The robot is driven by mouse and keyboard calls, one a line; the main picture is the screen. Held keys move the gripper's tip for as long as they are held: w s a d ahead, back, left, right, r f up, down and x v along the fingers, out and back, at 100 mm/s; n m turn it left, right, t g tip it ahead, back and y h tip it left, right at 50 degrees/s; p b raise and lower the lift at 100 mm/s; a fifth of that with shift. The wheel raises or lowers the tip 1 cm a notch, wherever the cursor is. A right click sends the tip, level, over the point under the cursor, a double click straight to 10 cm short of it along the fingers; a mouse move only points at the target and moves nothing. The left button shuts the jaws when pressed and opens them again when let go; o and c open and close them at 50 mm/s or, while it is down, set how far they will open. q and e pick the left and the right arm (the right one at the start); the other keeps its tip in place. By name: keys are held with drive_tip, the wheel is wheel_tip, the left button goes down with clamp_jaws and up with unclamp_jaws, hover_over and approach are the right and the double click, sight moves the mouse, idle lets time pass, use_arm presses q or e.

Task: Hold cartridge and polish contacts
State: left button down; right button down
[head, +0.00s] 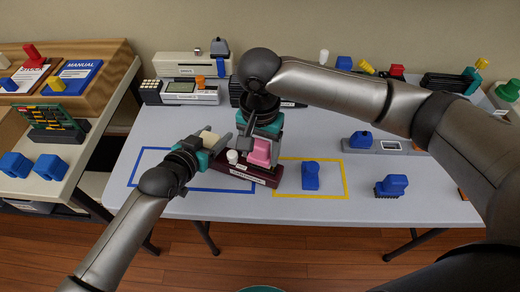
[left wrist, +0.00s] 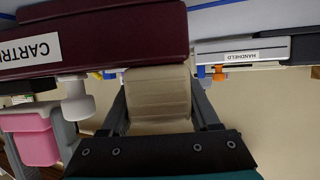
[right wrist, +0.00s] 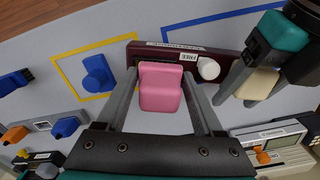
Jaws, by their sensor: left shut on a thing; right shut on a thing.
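The maroon cradle (head: 246,172), with a label beginning "CARTR" in the left wrist view (left wrist: 95,40), lies between the blue and yellow outlines. A white knob (right wrist: 208,69) and a "FREE" label are on its top. My left gripper (head: 207,144) is shut on a cream ribbed block (left wrist: 158,98) beside the cradle; whether the block joins the cradle is unclear. My right gripper (head: 262,140) is shut on a pink block (right wrist: 160,88), held at the cradle's top. Contact between pink block and cradle cannot be told. No cartridge is clearly identifiable in the cradle; the pink block hides part of it.
A blue knobbed piece (head: 310,175) stands inside the yellow outline (head: 345,180). A blue brush (head: 391,186) stands further right. A grey strip (head: 378,146) with a blue knob lies behind. Handheld devices (head: 182,90) line the back left. The front table edge is mostly clear.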

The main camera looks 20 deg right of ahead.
drive_tip(key=shift+f, duration=0.65)
drive_tip(key=shift+w+a, duration=0.5)
drive_tip(key=shift+a, duration=0.15)
drive_tip(key=shift+s+d, duration=0.15)
drive_tip(key=shift+a, duration=0.25)
drive_tip(key=shift+d, duration=0.1)
drive_tip(key=shift+s, duration=0.1)
idle(0.4)
